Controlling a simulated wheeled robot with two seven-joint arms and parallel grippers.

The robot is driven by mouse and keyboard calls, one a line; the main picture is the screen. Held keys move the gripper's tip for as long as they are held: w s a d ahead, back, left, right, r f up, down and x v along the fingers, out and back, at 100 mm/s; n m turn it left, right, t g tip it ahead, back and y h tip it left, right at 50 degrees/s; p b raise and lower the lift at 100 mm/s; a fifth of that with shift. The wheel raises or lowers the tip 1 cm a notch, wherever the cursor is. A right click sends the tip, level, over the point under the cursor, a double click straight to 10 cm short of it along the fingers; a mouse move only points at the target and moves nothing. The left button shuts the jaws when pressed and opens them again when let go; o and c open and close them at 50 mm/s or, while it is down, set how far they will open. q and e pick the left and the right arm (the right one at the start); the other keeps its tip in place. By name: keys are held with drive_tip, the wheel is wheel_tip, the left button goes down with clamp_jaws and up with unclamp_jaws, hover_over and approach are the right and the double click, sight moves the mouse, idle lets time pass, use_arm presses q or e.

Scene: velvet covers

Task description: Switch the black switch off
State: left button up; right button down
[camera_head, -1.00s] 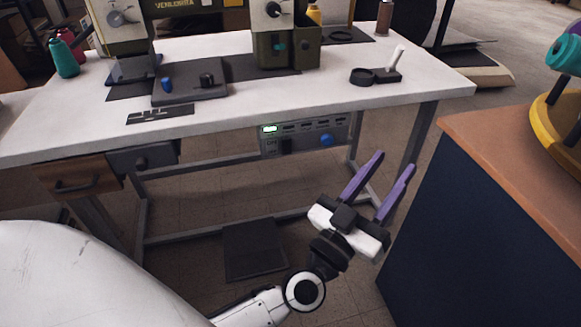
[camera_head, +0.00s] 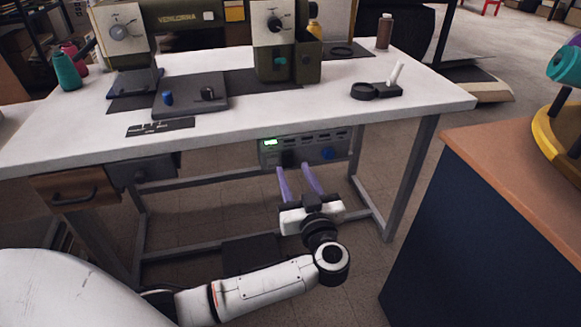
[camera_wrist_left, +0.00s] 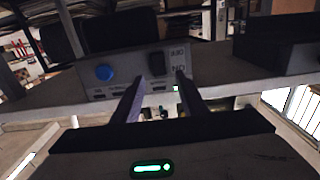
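The black switch (camera_head: 290,158) is on the grey control panel (camera_head: 312,139) under the front edge of the white table. It also shows in the left wrist view (camera_wrist_left: 157,64), where the panel appears upside down. My left gripper (camera_head: 294,169) is open, with its two purple fingers pointing up at the panel just below and in front of the switch. In the left wrist view my left gripper (camera_wrist_left: 161,79) has its fingertips on either side of the switch's line, and nothing is between them. Contact cannot be made out. My right gripper is not in view.
The panel has a lit green display (camera_head: 270,142) and a blue knob (camera_head: 327,154). The white tabletop (camera_head: 300,104) overhangs the panel and carries a green sewing machine (camera_head: 180,18). A grey table leg (camera_head: 408,180) and a dark blue cabinet (camera_head: 480,235) stand to the right.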

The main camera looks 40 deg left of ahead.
sight(287, 157)
use_arm(q)
drive_tip(key=x, duration=0.3)
drive_tip(key=shift+w+a+b, duration=0.25)
drive_tip(key=shift+b, duration=0.1)
drive_tip(key=shift+w+a, duration=0.2)
drive_tip(key=shift+a, duration=0.05)
